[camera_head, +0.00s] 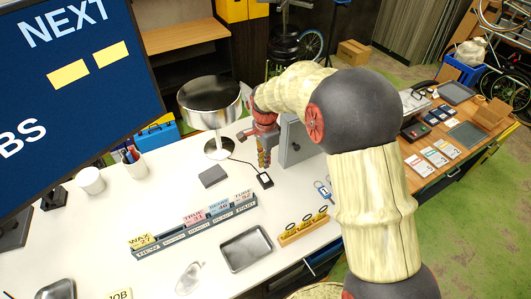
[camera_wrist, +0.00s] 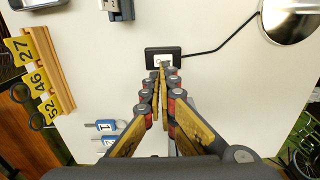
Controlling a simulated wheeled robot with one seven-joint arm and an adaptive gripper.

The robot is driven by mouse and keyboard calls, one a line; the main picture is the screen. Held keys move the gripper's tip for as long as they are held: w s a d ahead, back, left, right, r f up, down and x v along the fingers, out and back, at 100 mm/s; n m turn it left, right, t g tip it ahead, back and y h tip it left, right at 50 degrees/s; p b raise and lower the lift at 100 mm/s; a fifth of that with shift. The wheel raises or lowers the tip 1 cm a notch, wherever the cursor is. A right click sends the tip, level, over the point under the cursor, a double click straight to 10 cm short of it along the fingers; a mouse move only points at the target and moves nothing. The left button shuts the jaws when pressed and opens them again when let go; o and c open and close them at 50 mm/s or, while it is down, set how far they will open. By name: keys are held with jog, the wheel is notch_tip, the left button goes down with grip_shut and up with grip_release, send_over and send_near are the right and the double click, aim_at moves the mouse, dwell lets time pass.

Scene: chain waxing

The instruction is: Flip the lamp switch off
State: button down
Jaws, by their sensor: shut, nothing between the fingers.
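The lamp (camera_head: 210,105) stands on the white table, with a round dark-topped shade and a round base. Its switch (camera_head: 265,181) is a small black box with a white rocker, joined to the lamp by a black cord. In the wrist view the switch (camera_wrist: 163,60) is at the top middle, and part of the lamp's round base (camera_wrist: 290,18) shows at the upper right. My gripper (camera_head: 264,164) points down close to the switch. In the wrist view the shut fingertips (camera_wrist: 161,68) overlap the switch's near edge; I cannot tell whether they touch it. The gripper is empty.
A grey block (camera_head: 212,177) lies left of the switch. A card rack (camera_head: 195,230), a metal tray (camera_head: 246,249), a yellow tag holder (camera_head: 303,230) and blue key tags (camera_head: 322,190) lie nearer the front.

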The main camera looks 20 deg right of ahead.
aim_at(266, 178)
notch_tip(266, 178, down, 7)
jog(key=shift+r+p, duration=0.1)
jog(key=shift+p, duration=0.35)
